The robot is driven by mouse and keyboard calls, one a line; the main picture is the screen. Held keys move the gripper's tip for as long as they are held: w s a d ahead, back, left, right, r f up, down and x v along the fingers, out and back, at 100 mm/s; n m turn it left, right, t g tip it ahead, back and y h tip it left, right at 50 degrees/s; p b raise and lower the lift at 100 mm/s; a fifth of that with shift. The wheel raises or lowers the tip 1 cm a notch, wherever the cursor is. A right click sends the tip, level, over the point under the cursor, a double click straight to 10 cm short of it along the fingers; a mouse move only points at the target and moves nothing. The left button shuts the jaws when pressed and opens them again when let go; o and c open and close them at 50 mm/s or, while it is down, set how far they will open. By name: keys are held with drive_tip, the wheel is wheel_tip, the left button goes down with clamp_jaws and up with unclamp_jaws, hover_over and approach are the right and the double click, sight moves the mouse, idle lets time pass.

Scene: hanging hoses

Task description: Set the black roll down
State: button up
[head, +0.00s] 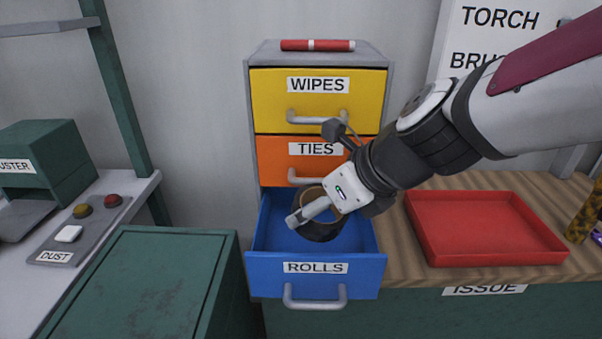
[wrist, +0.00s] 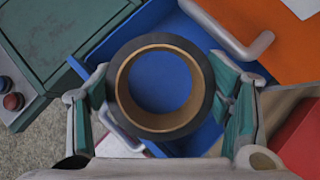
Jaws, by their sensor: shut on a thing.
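The black roll, a ring of black tape on a brown core, is held by my gripper (head: 322,209). In the wrist view the roll (wrist: 160,136) sits between the two green finger pads of my gripper (wrist: 160,84), one on each side. The blue drawer labelled ROLLS (head: 316,267) is pulled open, and the roll (head: 320,232) is over or inside it. The drawer's blue floor shows through the roll's hole. I cannot tell whether the roll touches the floor. My gripper hides part of the roll in the head view.
Above are the shut orange TIES drawer (head: 272,150) and yellow WIPES drawer (head: 270,100). A red marker-like stick (head: 318,45) lies on top. A red tray (head: 485,228) is on the wooden bench at right. A green box (head: 140,285) stands at front left.

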drive_tip(key=f+b, duration=0.1)
drive_tip(key=f, duration=0.1)
drive_tip(key=w+a+f+b, duration=0.1)
drive_tip(key=f+b, duration=0.1)
drive_tip(key=f, duration=0.1)
drive_tip(key=w+f+b, duration=0.1)
drive_tip(key=f+b, duration=0.1)
drive_tip(key=f, duration=0.1)
drive_tip(key=shift+a+f, duration=0.25)
drive_tip(key=shift+a, duration=0.15)
drive_tip(key=shift+r+g+p, duration=0.25)
drive_tip(key=shift+g+p, duration=0.05)
drive_tip(key=shift+p, duration=0.85)
drive_tip(key=p, duration=0.2)
drive_tip(key=g+h+p, duration=0.1)
drive_tip(key=shift+w+a+r+h+p, duration=0.1)
drive_tip(key=shift+w+a+h+p, duration=0.1)
drive_tip(key=shift+a+h+p, duration=0.15)
drive_tip(key=shift+w+g+h+p, duration=0.15)
drive_tip(key=shift+g+h+p, duration=0.2)
drive_tip(key=shift+p, duration=0.4)
drive_tip(key=shift+f, duration=0.25)
drive_tip(key=shift+w+f+b, duration=0.1)
drive_tip(key=shift+f+b, duration=0.4)
drive_tip(key=shift+f, duration=0.2)
drive_tip(key=shift+f, duration=0.1)
drive_tip(key=shift+f, duration=0.45)
